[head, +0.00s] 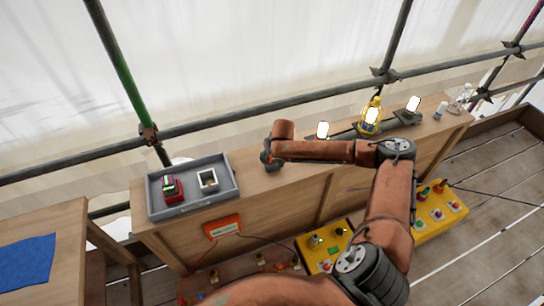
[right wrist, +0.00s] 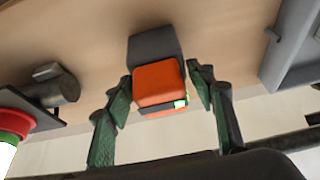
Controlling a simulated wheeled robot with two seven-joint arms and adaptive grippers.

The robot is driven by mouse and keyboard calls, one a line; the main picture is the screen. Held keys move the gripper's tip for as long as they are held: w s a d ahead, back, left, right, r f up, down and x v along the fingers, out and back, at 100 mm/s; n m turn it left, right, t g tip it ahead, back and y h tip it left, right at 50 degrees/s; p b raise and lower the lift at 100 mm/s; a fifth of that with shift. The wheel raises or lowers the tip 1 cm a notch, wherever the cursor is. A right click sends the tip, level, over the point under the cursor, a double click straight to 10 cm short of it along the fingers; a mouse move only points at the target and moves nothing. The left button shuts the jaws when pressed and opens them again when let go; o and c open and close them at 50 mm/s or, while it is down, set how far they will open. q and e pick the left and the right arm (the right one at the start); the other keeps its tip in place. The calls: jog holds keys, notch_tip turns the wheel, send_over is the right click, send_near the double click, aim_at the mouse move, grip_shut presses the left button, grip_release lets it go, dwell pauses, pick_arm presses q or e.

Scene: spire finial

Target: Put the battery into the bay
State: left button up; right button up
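The battery (right wrist: 160,82), an orange block with a dark grey end and a small green light, is on the wooden bench top in the right wrist view. My right gripper (right wrist: 162,92) is open, with one green-padded finger on each side of the battery and gaps between. In the head view my right gripper (head: 268,160) is low over the bench, and I cannot make out the battery there. In the grey tray, a pale-rimmed square holder (head: 208,180) with a dark inside may be the bay. My left gripper is not in view.
The grey tray (head: 194,206) also holds a red block with a green light (head: 172,188). Lit lamps stand along the bench to the right, including a yellow one (head: 370,116). An orange box (head: 223,227) is on the bench front. Bench top between tray and gripper looks clear.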

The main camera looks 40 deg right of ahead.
jog(key=shift+o, duration=1.4)
